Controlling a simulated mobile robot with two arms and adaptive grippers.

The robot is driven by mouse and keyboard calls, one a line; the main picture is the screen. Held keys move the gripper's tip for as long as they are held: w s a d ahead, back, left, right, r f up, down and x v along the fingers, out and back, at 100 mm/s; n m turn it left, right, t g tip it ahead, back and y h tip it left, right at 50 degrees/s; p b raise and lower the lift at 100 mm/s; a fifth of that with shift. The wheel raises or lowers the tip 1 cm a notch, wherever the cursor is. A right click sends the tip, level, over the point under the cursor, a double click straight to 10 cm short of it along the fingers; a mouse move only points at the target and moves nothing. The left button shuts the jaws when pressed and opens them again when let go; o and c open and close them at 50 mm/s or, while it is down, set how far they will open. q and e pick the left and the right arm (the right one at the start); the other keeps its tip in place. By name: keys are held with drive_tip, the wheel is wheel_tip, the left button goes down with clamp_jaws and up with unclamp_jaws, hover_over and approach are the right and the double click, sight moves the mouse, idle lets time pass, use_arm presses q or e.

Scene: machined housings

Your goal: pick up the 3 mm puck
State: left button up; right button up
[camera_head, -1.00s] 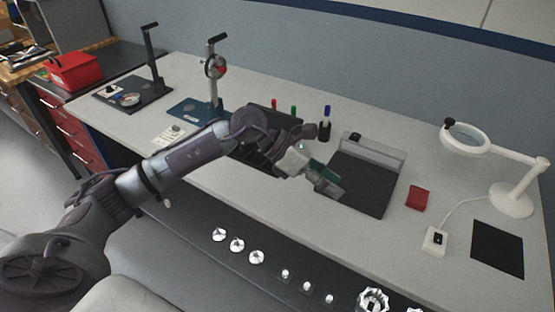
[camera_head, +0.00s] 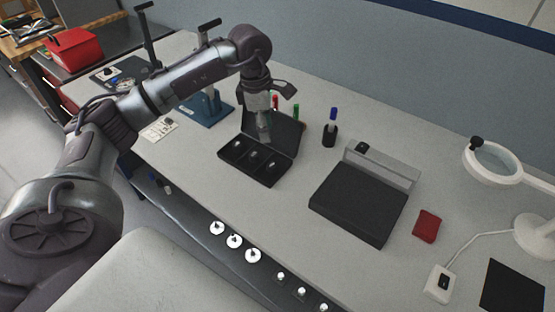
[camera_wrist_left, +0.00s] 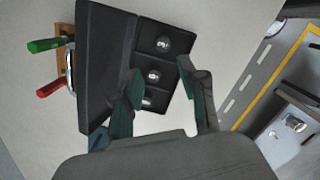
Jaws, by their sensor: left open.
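An open black case (camera_head: 241,175) on the bench holds three small pucks in a row of compartments. The wrist view shows the case (camera_wrist_left: 185,88) from above. Its top puck (camera_wrist_left: 163,43) bears a mark that looks like a 3; this is the rightmost puck (camera_head: 271,165) in the head view. The middle puck (camera_wrist_left: 153,75) and the lower puck (camera_wrist_left: 147,102) have marks too small to read surely. My left gripper (camera_head: 265,139) points down over the case, open and empty. Its fingers (camera_wrist_left: 165,92) lie below the top puck in the wrist view. My right gripper is out of view.
The raised case lid (camera_head: 287,131) stands behind the compartments. A pen cup (camera_head: 329,136) and a black-topped device (camera_head: 358,204) stand to the right, with a red block (camera_head: 427,226) beyond. A blue-based stand (camera_head: 212,108) is left. Bench in front of the case is clear.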

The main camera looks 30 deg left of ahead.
use_arm(q)
drive_tip(key=p, duration=0.1)
hover_over(272, 165)
drive_tip(key=f, duration=0.6)
drive_tip(key=shift+s+a, duration=0.2)
drive_tip(key=shift+a, duration=0.2)
drive_tip(key=shift+w+f, duration=0.1)
drive_tip(key=shift+f, duration=0.35)
wheel_tip(272, 165, down, 2)
drive_tip(key=shift+d+f+p, duration=0.1)
drive_tip(key=shift+d+p, duration=0.05)
drive_tip(key=shift+p, duration=0.6)
wheel_tip(272, 165, down, 2)
drive_tip(key=shift+d+f+p, duration=0.1)
drive_tip(key=shift+f+p, duration=0.15)
drive_tip(key=shift+p, duration=0.05)
drive_tip(key=shift+w+f, duration=0.1)
drive_tip(key=shift+f, duration=0.15)
drive_tip(key=shift+c, duration=0.3)
clamp_jaws()
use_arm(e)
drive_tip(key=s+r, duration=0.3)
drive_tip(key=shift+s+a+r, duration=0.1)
